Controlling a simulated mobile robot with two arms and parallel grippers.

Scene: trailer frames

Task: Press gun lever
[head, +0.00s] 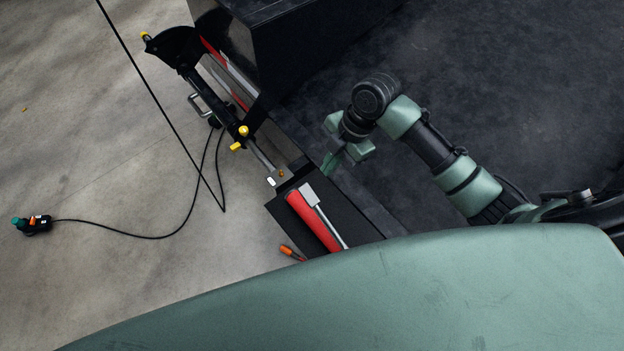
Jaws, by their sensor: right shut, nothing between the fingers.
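My right gripper (332,166) is in the upper middle of the head view, with its fingers pointing down and to the left. I cannot tell for sure which part is the gun lever. My left gripper is not in view.
A black mechanism (185,52) with yellow knobs and a metal rod stands left of a large black box (290,45). A small teal-and-black device (32,225) with a cable lies on the concrete floor. An orange-tipped tool (290,252) is near the ledge. Dark floor is clear at upper right.

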